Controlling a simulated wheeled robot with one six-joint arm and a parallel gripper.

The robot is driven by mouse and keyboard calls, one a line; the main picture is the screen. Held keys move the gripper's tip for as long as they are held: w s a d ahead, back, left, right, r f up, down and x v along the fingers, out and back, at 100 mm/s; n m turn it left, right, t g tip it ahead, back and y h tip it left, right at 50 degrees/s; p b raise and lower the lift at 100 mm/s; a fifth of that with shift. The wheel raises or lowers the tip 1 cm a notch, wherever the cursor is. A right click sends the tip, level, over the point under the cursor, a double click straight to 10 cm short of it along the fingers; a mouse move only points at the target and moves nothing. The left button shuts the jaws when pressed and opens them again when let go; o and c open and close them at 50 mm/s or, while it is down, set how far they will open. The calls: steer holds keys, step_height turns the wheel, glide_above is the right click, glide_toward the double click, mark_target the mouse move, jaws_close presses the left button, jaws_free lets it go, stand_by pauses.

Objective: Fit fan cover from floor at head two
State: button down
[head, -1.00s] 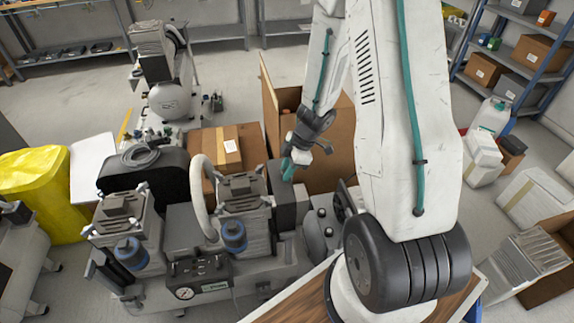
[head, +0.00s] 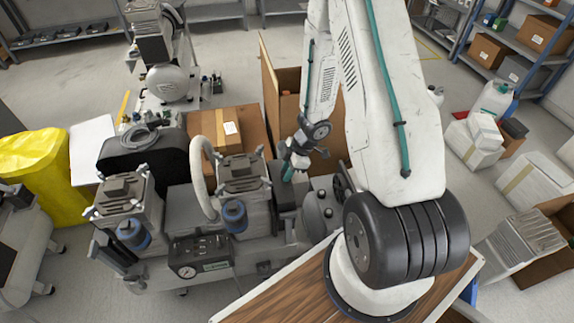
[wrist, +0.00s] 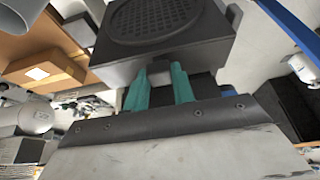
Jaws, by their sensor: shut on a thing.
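A dark grey fan cover (wrist: 165,28) with a round grille fills the top of the wrist view. The teal fingers of my gripper (wrist: 158,92) are shut on its near edge. In the head view my gripper (head: 289,172) is just right of the right-hand compressor head (head: 240,178), over a dark grey block (head: 285,197). I cannot tell whether that block is the held cover or part of the machine. A similar finned head (head: 122,192) stands at the left. Which one is head two is not marked. The cover's contact with the machine is hidden.
A pale hose (head: 197,180) arches beside the right-hand head. A gauge panel (head: 202,258) is in front, and a grey tank (head: 317,212) lies right of my gripper. An open carton (head: 283,95) stands close behind. Floor beyond is partly clear.

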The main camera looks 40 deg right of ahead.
step_height(320, 180, down, 6)
stand_by(0.5)
steer(key=shift+d, duration=0.15)
stand_by(0.6)
steer(key=shift+f, duration=0.35)
stand_by(0.9)
steer(key=c, duration=0.6)
jaws_free()
steer(key=shift+r, duration=3.55)
